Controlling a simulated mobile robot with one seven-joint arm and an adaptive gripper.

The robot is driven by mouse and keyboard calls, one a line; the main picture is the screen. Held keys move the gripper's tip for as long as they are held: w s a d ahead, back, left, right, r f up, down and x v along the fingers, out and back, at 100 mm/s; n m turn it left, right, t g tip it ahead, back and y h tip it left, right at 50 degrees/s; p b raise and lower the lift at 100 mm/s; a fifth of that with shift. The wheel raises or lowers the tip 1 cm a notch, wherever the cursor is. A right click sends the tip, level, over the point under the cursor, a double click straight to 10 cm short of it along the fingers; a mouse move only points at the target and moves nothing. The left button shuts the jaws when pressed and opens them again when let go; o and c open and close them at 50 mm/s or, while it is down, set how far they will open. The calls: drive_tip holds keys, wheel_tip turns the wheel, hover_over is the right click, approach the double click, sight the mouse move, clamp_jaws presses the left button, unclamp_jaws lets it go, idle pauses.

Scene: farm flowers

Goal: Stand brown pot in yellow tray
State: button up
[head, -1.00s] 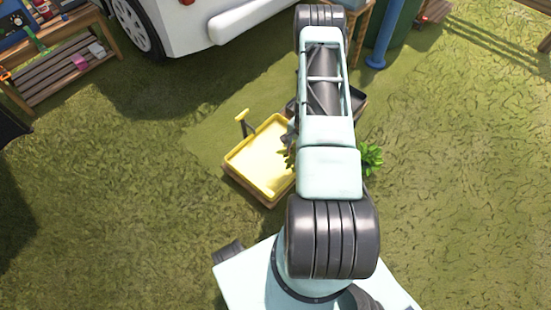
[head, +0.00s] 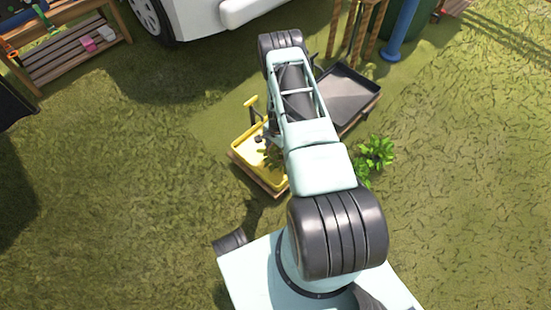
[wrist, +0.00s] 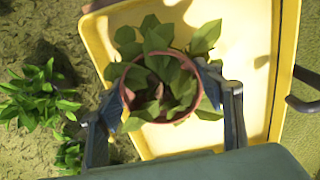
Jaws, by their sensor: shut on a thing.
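The brown pot (wrist: 193,112) shows in the wrist view as a reddish-brown rim around a leafy green plant. My gripper (wrist: 168,103) is shut on the pot, with one finger on each side of it. The yellow tray (wrist: 265,25) lies behind and below the pot in the wrist view; the pot appears over its lower left part. I cannot tell whether the pot's base touches the tray floor. In the head view the yellow tray (head: 237,150) is left of my arm, which hides part of it and most of the pot.
A dark tray (head: 352,88) sits right of my arm. Green plants (head: 376,152) stand on the grass near it and show left in the wrist view (wrist: 40,95). A white vehicle (head: 200,20) and a wooden bench (head: 75,55) stand at the back.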

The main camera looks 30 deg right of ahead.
sight(276, 154)
drive_tip(key=shift+w+a+f+b, duration=0.15)
drive_tip(key=shift+f+b, duration=0.2)
drive_tip(key=shift+f, duration=0.6)
drive_tip(key=shift+w+a+f+b, duration=0.15)
drive_tip(key=shift+f+b, duration=0.2)
drive_tip(key=shift+f, duration=0.55)
drive_tip(key=shift+f, duration=0.2)
drive_tip(key=o, duration=1.4)
wheel_tip(276, 154, up, 12)
drive_tip(key=p, duration=0.4)
drive_tip(key=shift+r, duration=0.2)
